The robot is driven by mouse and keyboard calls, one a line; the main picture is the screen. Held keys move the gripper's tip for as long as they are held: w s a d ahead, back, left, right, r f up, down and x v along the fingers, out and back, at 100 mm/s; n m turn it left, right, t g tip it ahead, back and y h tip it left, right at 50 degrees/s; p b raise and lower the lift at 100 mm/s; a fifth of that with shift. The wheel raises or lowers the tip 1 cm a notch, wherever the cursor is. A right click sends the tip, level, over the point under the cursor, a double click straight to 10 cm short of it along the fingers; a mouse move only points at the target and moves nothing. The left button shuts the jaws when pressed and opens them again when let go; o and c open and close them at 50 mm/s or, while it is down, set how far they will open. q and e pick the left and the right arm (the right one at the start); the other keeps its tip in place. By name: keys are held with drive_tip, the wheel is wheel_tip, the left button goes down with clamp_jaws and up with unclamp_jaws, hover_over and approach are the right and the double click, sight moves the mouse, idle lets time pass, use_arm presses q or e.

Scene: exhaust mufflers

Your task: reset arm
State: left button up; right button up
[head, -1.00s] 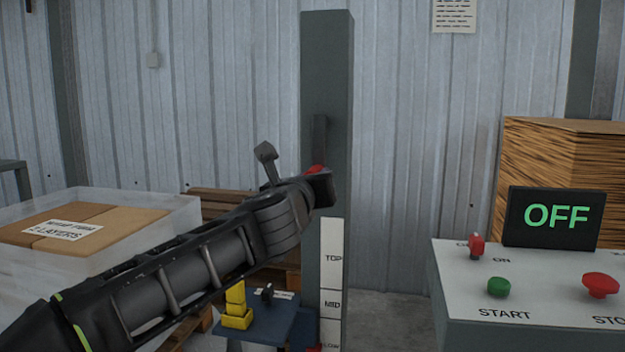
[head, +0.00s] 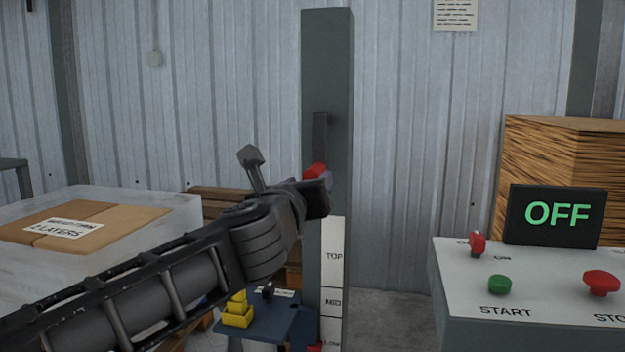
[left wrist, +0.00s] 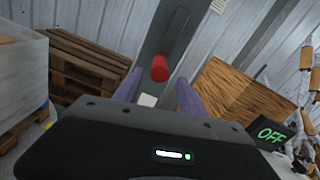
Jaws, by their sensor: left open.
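A tall dark grey column (head: 328,60) stands at the centre of the head view. A dark lever arm (head: 320,135) hangs along its front and ends in a red knob (head: 316,170). My left gripper (head: 326,181) is at the knob, partly covering it, with a bit of a purple finger showing. In the left wrist view the red knob (left wrist: 159,68) appears between and beyond the two spread purple fingers (left wrist: 159,90). I see no finger closed on it. My right gripper is in no view.
A control panel (head: 530,325) with a screen reading OFF (head: 557,215) stands at right. TOP, MID and LOW labels (head: 332,250) mark the column below the knob.

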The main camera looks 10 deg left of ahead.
use_arm(q)
drive_tip(key=shift+s, duration=0.9)
